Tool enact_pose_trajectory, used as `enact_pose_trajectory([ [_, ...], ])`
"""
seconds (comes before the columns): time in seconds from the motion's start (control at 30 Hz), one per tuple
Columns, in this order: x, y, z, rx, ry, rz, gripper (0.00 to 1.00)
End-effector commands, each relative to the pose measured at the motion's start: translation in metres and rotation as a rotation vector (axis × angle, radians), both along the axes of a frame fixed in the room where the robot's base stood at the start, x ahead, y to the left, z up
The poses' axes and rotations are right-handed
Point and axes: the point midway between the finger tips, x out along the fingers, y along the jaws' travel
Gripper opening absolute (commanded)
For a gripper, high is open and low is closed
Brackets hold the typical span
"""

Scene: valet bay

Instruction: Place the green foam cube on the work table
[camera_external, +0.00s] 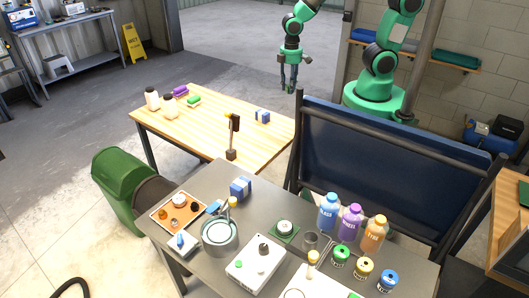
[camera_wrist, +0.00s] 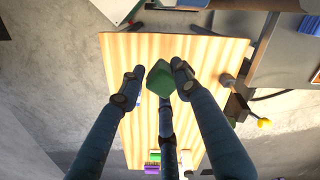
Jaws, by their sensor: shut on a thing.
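The green foam cube (camera_wrist: 160,78) is between the fingertips of my gripper (camera_wrist: 158,82) in the wrist view, with the wooden-topped table (camera_wrist: 205,60) below it. My gripper (camera_external: 289,86) is shut on the cube. In the external view it hangs in the air at the top, above and behind the far right part of the wooden-topped table (camera_external: 215,117). The exact height above the table cannot be told.
On the wooden table stand white bottles (camera_external: 152,99), purple (camera_external: 180,90) and green (camera_external: 193,100) items, a blue box (camera_external: 262,116) and an upright dark tool (camera_external: 234,125). Its middle is clear. The grey table (camera_external: 205,255) in front is crowded. A blue panel (camera_external: 370,150) stands right.

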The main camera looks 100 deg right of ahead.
Motion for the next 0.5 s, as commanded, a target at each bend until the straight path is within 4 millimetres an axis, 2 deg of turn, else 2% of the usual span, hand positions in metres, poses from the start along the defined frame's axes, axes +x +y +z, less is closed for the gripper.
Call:
enact_pose_trajectory([
  [0.1,-0.012,-0.014,-0.001,0.0,-0.001,-0.037,0.19],
  [0.47,-0.039,-0.039,-0.004,0.0,-0.001,-0.114,0.19],
  [0.5,-0.039,-0.038,-0.013,0.001,0.004,-0.112,0.19],
])
